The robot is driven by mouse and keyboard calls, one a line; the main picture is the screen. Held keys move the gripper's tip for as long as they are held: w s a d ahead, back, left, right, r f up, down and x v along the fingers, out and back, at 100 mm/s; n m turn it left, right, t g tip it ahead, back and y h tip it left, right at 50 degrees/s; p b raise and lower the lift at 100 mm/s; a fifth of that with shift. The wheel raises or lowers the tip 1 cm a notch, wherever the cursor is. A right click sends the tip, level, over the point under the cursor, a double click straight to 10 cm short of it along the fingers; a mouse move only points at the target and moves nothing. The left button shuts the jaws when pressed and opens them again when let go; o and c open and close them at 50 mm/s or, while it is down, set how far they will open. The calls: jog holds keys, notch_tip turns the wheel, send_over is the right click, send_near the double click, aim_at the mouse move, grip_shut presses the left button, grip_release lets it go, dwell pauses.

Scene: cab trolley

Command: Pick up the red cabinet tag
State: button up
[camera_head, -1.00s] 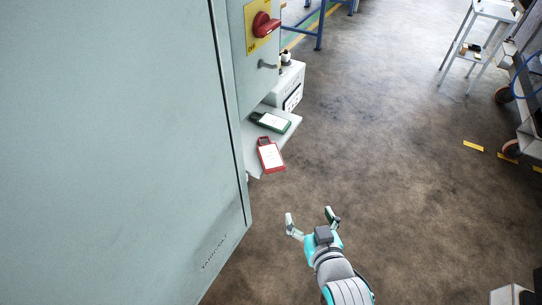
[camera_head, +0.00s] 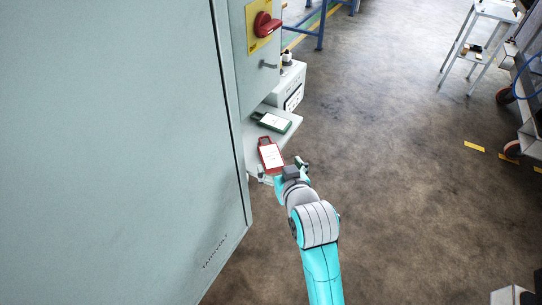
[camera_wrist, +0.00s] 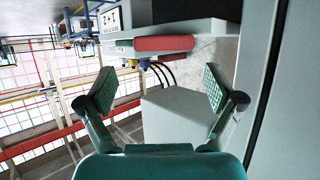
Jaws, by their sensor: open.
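The red cabinet tag (camera_head: 270,156) has a white label and lies on a small grey shelf (camera_head: 291,134) at the side of the cabinet. In the wrist view the tag's red edge (camera_wrist: 163,43) shows at the shelf's front, ahead of and between the fingers. My gripper (camera_head: 281,168) is at the near end of the tag, and its fingers are spread wide. In the wrist view my gripper (camera_wrist: 158,92) is open, with nothing between the fingertips. The gap to the tag is hard to judge.
A green tag (camera_head: 272,122) lies behind the red one on the same shelf. The large cabinet door (camera_head: 120,150) stands close on the left. A red rotary switch (camera_head: 265,25) is above the shelf.

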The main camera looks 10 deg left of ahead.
aim_at(272, 156)
jog(key=shift+x, duration=2.65)
jog(key=shift+s+a, duration=0.1)
jog(key=shift+a, duration=0.1)
jog(key=c, duration=1.3)
notch_tip(272, 156, up, 10)
jog(key=shift+r, duration=0.1)
jog(key=shift+c, duration=0.2)
